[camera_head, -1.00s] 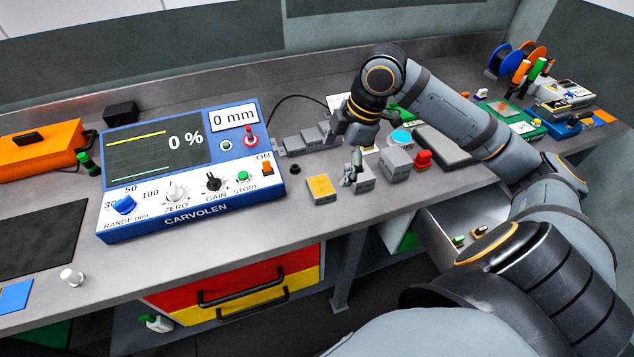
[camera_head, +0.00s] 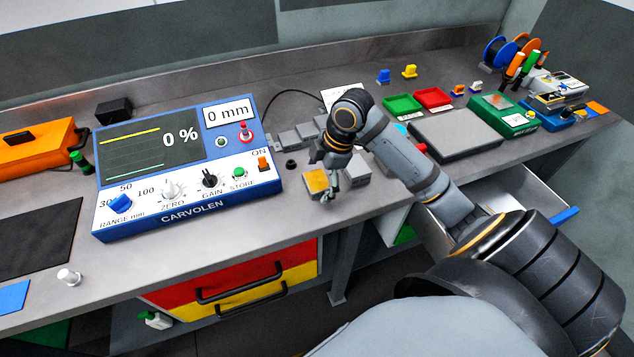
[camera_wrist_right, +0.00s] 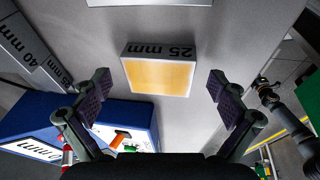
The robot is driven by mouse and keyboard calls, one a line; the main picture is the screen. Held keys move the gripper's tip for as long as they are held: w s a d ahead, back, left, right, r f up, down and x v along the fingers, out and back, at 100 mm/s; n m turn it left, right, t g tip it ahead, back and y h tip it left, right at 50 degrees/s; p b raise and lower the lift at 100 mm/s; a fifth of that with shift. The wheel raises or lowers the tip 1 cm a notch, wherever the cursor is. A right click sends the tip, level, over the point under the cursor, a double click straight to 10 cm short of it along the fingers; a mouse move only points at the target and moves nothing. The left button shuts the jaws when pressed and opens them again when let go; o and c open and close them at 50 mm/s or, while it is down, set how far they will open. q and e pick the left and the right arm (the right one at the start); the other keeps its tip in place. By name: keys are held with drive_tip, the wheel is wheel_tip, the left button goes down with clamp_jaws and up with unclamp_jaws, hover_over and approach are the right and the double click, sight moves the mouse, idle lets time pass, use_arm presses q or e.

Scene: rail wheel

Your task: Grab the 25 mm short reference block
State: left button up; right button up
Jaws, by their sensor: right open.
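The 25 mm block (camera_head: 315,181), with a yellow-orange top and grey sides, sits on the bench right of the blue CARVOLEN instrument. My right gripper (camera_head: 329,197) is over it and partly covers it. In the right wrist view the block (camera_wrist_right: 160,76), marked "25 mm" on its side, lies between the two spread fingers (camera_wrist_right: 159,84), with a gap on each side. The right gripper is open and holds nothing.
The blue CARVOLEN instrument (camera_head: 187,165) stands close on the left. Grey blocks (camera_head: 290,140) stand behind, one marked "40 mm" (camera_wrist_right: 32,50) in the wrist view. Another grey block (camera_head: 356,168) is close on the right. The bench's front edge is near.

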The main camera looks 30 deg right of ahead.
drive_tip(key=c, duration=1.8)
drive_tip(key=shift+c, duration=0.6)
drive_tip(key=shift+r, duration=0.15)
